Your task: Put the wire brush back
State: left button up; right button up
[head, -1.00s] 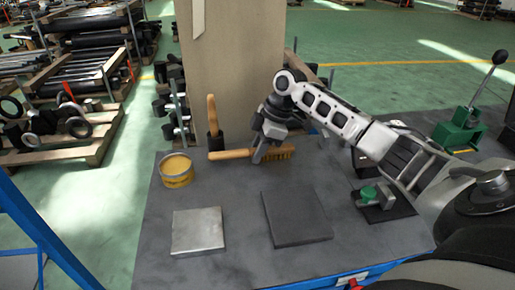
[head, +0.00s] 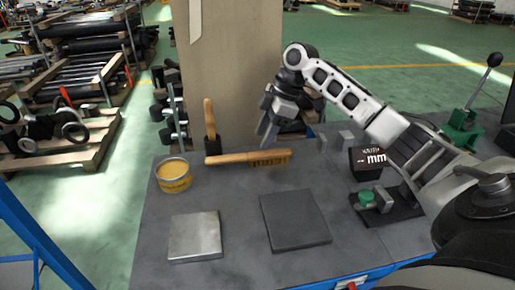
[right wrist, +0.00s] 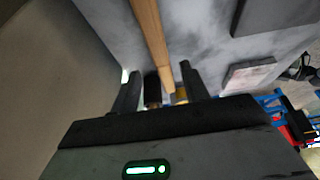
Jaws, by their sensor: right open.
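The wire brush (head: 250,158) has a long wooden handle and a row of yellowish bristles. It lies at the back of the grey table, handle to the left, bristles to the right. My right gripper (head: 267,137) is open and empty, just above the bristle end and apart from it. In the right wrist view, a wooden handle (right wrist: 150,40) shows beyond the open fingers of the right gripper (right wrist: 158,82). Another wooden handle (head: 209,115) stands upright in a dark holder (head: 211,149) behind the brush. My left gripper is out of view.
A yellow tin (head: 173,178) stands at the table's left. A light metal plate (head: 194,237) and a dark plate (head: 295,220) lie in front. A dark box (head: 368,160) and a green-topped device (head: 375,199) are at the right. A beige column (head: 240,70) rises behind the table.

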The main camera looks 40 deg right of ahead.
jog(key=v, duration=0.5)
jog(key=shift+r, duration=0.1)
dwell(0.4)
